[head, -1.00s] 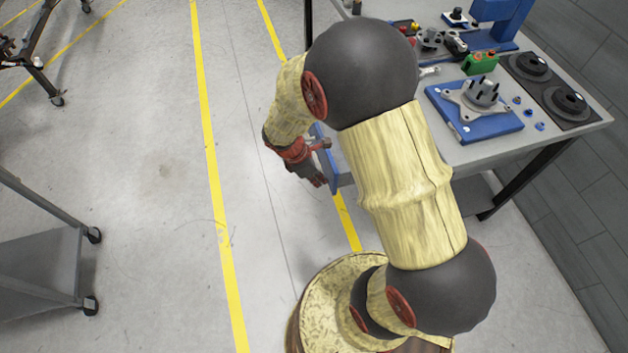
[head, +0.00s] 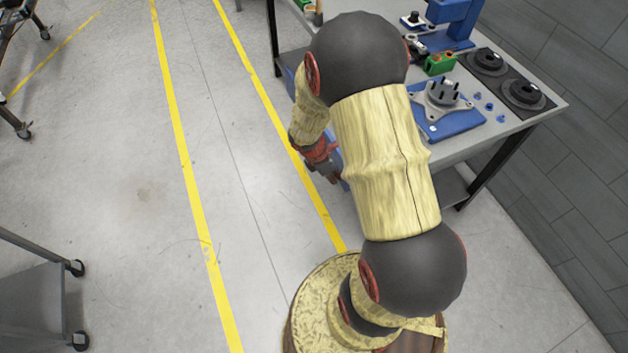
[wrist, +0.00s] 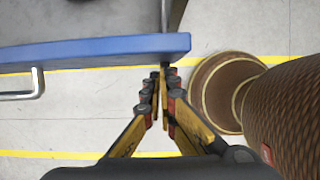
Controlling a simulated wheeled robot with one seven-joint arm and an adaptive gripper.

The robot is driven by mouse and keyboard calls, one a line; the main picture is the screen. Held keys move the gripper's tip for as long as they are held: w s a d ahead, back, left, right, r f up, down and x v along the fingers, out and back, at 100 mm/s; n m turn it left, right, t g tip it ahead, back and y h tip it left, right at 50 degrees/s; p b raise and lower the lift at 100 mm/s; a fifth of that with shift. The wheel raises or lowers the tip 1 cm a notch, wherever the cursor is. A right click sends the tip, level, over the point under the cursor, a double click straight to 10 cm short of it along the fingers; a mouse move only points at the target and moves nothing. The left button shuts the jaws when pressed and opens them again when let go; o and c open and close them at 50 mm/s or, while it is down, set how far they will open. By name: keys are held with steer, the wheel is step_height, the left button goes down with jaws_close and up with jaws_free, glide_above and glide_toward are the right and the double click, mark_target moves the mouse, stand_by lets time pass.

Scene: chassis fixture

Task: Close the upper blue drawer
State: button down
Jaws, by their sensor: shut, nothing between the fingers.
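A blue drawer front (wrist: 100,50) runs across the upper part of the wrist view, with a metal handle (wrist: 22,90) at its left. A grey surface lies behind its edge. In the head view only a small blue piece (head: 345,185) shows beside my gripper; my arm hides the rest, so I cannot tell how far the drawer stands open. My gripper (wrist: 160,75) is shut and empty, its fingertips close to the drawer front near its right end. I cannot tell whether they touch it. It also shows in the head view (head: 333,174).
The grey workbench (head: 543,107) holds a blue plate with a metal hub (head: 445,95), a green box (head: 440,63) and dark discs (head: 487,61). A grey cart (head: 30,290) stands at lower left. The floor between has yellow lines and is clear.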

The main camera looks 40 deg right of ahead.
steer(key=s+d+p, duration=0.1)
steer(key=s+d, duration=0.1)
steer(key=d, duration=0.4)
steer(key=s+d+p, duration=0.1)
steer(key=d+p, duration=0.1)
steer(key=d, duration=0.5)
steer(key=s+d+p, duration=0.1)
steer(key=s+d, duration=0.1)
steer(key=d, duration=0.5)
steer(key=shift+s+p, duration=0.3)
steer(key=shift+r, duration=0.1)
steer(key=shift+w+a, duration=0.1)
